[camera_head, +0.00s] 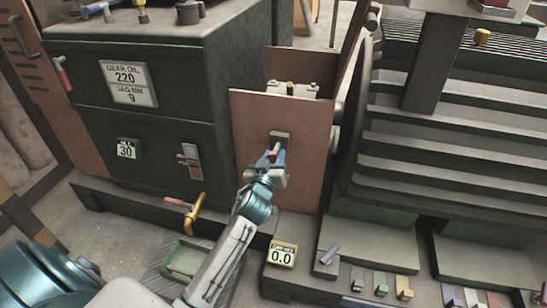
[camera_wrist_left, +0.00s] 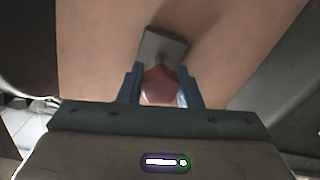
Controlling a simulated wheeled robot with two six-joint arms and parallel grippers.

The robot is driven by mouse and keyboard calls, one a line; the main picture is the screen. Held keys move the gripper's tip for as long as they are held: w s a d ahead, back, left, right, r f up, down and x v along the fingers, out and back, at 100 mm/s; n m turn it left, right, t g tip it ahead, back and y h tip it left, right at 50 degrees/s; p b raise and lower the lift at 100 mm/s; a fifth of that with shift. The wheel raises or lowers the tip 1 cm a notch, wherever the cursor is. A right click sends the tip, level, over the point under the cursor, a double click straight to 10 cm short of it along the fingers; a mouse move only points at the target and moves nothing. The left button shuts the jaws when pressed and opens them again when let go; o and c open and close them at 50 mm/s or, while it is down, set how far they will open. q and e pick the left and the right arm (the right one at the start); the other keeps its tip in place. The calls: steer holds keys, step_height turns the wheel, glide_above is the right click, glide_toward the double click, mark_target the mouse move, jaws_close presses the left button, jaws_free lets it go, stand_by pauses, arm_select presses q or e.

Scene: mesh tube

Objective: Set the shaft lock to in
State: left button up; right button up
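A red-tipped knob (camera_wrist_left: 161,86) stands out from a dark grey plate (camera_head: 280,140) on the upright copper-coloured panel (camera_head: 248,112); I take it to be the shaft lock. The plate also shows in the left wrist view (camera_wrist_left: 163,46). My left gripper (camera_head: 274,155) reaches the panel from below. Its blue fingers (camera_wrist_left: 161,88) lie on both sides of the knob, close against it, and appear shut on it. The palm hides the knob's lower part. No in or out marking can be read. My right gripper is not in view.
A dark gearbox housing (camera_head: 185,90) with a gear oil label (camera_head: 128,83) stands left of the panel. A yellow valve with a pink handle (camera_head: 194,213) sits low. A ribbed machine (camera_head: 430,150) stands close on the right. A small 0.0 display (camera_head: 282,254) is below.

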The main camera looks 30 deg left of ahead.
arm_select(q)
steer(key=shift+b+x, duration=0.35)
steer(key=shift+x, duration=1.15)
jaws_close()
steer(key=shift+w+a+r, duration=0.1)
steer(key=shift+w, duration=0.05)
steer(key=o, duration=0.8)
jaws_free()
steer(key=o, duration=0.3)
steer(key=shift+w, duration=0.1)
steer(key=p+v, duration=0.1)
steer(key=v, duration=1)
steer(key=shift+w, duration=0.1)
